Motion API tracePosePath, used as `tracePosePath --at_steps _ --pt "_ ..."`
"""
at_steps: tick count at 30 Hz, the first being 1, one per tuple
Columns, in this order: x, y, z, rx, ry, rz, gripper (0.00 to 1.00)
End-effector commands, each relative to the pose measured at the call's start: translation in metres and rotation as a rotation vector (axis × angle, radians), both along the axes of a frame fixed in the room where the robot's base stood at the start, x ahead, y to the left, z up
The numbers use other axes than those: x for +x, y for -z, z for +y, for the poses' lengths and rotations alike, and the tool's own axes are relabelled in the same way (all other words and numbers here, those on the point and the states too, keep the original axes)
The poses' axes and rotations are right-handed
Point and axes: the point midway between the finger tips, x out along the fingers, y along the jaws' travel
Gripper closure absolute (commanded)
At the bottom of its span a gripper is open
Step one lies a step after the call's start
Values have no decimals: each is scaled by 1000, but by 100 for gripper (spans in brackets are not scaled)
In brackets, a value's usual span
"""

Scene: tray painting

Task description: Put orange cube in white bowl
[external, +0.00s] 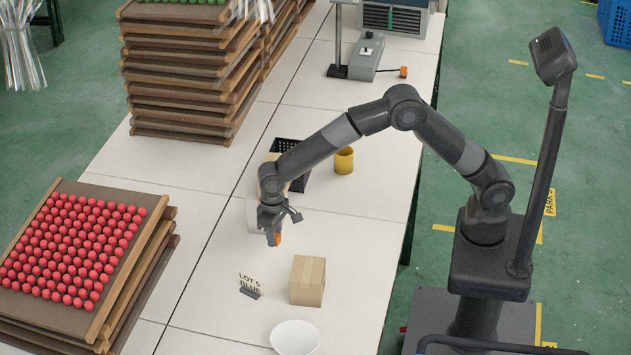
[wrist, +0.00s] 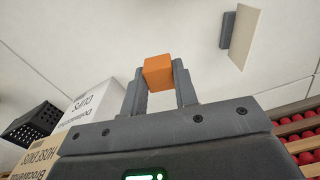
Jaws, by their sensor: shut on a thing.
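My gripper (external: 272,238) is shut on the orange cube (external: 277,239) and holds it above the white table. In the wrist view the orange cube (wrist: 158,71) sits between the two fingertips of my gripper (wrist: 160,80). The white bowl (external: 295,338) stands on the table at the bottom of the external view, in front of a cardboard box and apart from my gripper. The bowl does not show in the wrist view.
A cardboard box (external: 307,281) and a small "LOT 5 BLUE" sign (external: 250,287) stand between my gripper and the bowl. A yellow cup (external: 344,160) and a black crate (external: 290,147) are behind. Trays of red balls (external: 70,250) are stacked at left.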

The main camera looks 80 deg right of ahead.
Motion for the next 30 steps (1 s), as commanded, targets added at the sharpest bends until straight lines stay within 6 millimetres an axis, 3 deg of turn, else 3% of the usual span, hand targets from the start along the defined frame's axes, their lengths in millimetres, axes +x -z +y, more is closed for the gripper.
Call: tracePosePath --at_steps 8,12,18,24,30 --pt "-31 -15 120 1 -82 -1 95" --pt "-60 -23 183 1 -123 0 95" --pt "-103 -34 255 0 -172 0 95" --pt "-131 -40 292 0 -196 0 95" --pt "-138 -37 300 -2 -201 2 95"
